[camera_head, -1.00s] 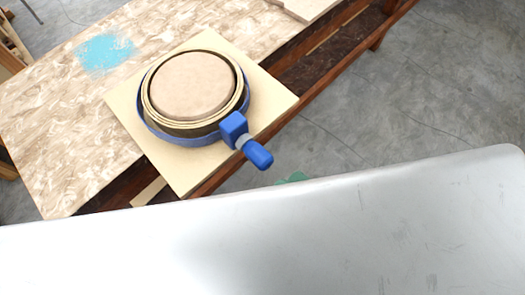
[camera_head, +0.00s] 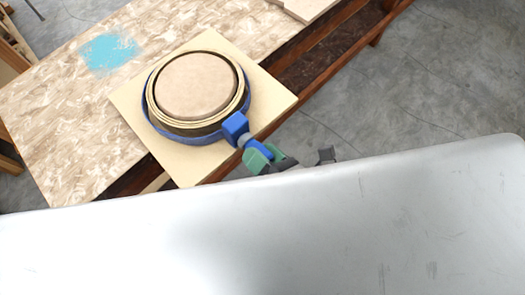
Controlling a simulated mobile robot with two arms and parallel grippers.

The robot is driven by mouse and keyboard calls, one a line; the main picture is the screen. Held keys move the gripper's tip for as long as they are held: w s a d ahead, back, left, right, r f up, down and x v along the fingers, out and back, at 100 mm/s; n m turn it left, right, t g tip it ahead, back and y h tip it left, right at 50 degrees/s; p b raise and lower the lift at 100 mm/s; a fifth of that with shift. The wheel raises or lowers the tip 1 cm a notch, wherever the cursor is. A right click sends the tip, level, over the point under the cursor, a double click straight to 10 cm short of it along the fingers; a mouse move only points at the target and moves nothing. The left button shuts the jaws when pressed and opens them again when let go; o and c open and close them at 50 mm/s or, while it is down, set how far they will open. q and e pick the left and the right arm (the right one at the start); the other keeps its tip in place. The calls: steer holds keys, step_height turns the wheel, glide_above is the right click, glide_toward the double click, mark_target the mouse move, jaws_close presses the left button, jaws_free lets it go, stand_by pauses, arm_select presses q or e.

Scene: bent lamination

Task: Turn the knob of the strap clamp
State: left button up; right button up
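The strap clamp is a blue band (camera_head: 165,131) around the round bent lamination (camera_head: 196,86), with a blue block (camera_head: 235,127) at its lower right. Its blue knob (camera_head: 263,151) sticks out past the board's edge and is partly hidden. My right gripper (camera_head: 264,157), with green fingertips and dark links, is at the knob, coming from behind the large pale surface. The green tips overlap the knob from both sides in the picture. I cannot tell whether they touch or press it. My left gripper is not in view.
The clamp and lamination lie on a pale square board (camera_head: 268,93) on a mottled workbench (camera_head: 60,130) with a blue paint patch (camera_head: 108,53). A large pale metallic surface (camera_head: 300,230) fills the foreground and hides much of my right arm. Concrete floor lies to the right.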

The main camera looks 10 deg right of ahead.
steer(key=c, duration=0.8)
steer(key=shift+m, duration=0.3)
steer(key=m+p, duration=0.2)
steer(key=m, duration=0.1)
steer(key=shift+m, duration=0.4)
steer(key=shift+m+p, duration=0.55)
steer(key=shift+m, duration=0.65)
steer(key=o, duration=0.9)
